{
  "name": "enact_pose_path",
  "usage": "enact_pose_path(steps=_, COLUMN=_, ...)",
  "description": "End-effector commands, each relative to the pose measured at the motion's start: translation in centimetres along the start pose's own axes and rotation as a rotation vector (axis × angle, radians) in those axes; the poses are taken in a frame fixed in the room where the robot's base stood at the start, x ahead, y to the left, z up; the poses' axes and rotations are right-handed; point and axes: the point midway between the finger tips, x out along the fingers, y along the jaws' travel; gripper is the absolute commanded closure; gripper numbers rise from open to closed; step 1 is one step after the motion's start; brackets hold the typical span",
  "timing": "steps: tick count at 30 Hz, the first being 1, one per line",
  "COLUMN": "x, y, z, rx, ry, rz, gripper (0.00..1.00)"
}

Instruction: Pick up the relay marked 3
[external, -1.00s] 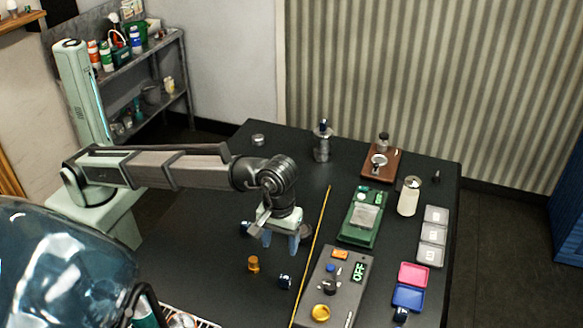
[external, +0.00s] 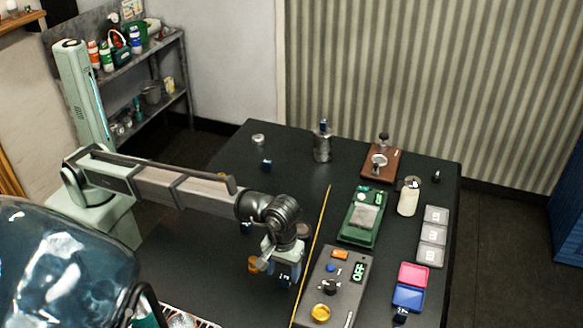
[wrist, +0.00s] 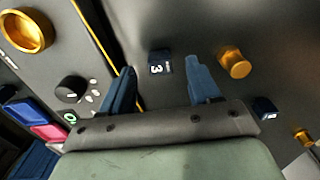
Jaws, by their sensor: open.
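The relay marked 3 is a small dark blue block (wrist: 160,63) with a white 3, on the dark table. In the wrist view it lies between and slightly beyond my open fingertips, with gaps on both sides. In the external view the relay (external: 285,281) is low between the fingers and partly covered by them. My gripper (external: 283,275) is open and points down over it. In the wrist view, my gripper (wrist: 162,72) has nothing held between its fingers. The height left above the relay is hard to judge.
An orange cylinder (wrist: 237,63) stands close outside one finger. Another dark block (wrist: 265,107) lies beyond it. A yellow line (external: 316,245) separates this area from a grey control box (external: 336,282). A green scale (external: 361,224) stands farther back.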

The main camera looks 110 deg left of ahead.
Motion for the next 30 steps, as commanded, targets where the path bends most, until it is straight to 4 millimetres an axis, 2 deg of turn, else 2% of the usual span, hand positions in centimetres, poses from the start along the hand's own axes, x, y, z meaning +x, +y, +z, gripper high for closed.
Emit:
enact_pose_path(steps=3, x=1.7, y=0.0, z=0.0, rx=0.0, ry=0.0, rz=-0.002, gripper=0.38)
enact_pose_path(steps=6, x=2.5, y=0.0, z=0.0, rx=0.0, ry=0.0, rz=-0.001, gripper=0.38)
enact_pose_path(steps=13, x=2.7, y=0.1, z=0.0, rx=0.0, ry=0.0, rz=0.0, gripper=0.38)
enact_pose_path(steps=30, x=2.6, y=0.1, z=0.0, rx=0.0, ry=0.0, rz=0.0, gripper=0.92)
